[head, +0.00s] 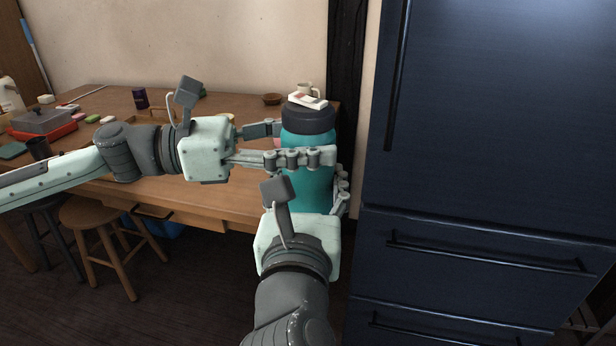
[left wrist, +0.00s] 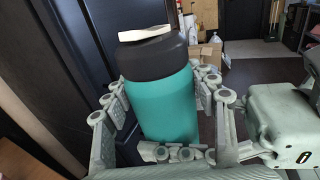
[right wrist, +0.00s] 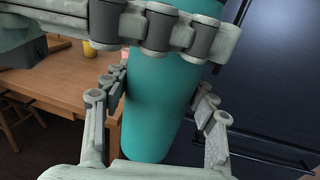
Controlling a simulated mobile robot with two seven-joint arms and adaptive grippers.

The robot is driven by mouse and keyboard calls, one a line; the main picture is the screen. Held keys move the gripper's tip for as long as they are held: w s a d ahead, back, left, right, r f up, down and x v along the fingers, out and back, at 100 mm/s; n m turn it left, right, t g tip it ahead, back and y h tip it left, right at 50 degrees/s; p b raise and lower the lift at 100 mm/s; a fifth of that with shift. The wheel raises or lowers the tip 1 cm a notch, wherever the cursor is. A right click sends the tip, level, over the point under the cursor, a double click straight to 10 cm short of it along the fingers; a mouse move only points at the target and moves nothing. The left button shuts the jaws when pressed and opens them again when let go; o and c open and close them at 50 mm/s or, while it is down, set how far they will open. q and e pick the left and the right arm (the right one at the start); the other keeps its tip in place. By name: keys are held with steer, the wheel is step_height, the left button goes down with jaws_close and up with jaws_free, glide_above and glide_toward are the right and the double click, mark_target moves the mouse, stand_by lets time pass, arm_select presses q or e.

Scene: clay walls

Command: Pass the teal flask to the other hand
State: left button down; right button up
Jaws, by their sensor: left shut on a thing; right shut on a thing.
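In the right wrist view the flask (right wrist: 150,110) is between the right fingers, with left fingers crossing above. Its base is partly hidden in the head view.
A wooden table (head: 200,190) behind the arms holds a red and grey box (head: 42,123), a dark cup (head: 140,98) and a small bowl (head: 272,99). Stools (head: 98,222) stand at its front. A dark blue fridge (head: 490,120) stands close on the right.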

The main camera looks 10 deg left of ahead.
mark_target(284, 144)
arm_select(q)
steer(key=shift+c, duration=2.1)
jaws_free()
steer(key=shift+a, duration=0.1)
steer(key=v, duration=0.3)
steer(key=shift+f, duration=0.1)
steer(key=shift+v, duration=4.35)
steer(key=a+f+m+y, duration=0.1)
steer(key=f+m+y, duration=0.25)
steer(key=f, duration=0.75)
steer(key=s+a+f+m+y, duration=0.15)
steer(key=f+m, duration=0.25)
steer(key=f, duration=0.7)
steer(key=a+f+m+y, duration=0.2)
steer(key=f+m+y, duration=0.15)
steer(key=f, duration=0.75)
steer(key=s+a+f+m+g+y, duration=0.1)
steer(key=s+f+m+y, duration=0.4)
steer(key=f, duration=0.6)
steer(key=s+a+f+m+g+y, duration=0.1)
steer(key=s+f+m+y, duration=0.4)
steer(key=f, duration=0.7)
steer(key=shift+s+a+f+m+g, duration=0.25)
steer(key=shift+s+a+m, duration=0.4)
steer(key=shift+s+m, duration=0.4)
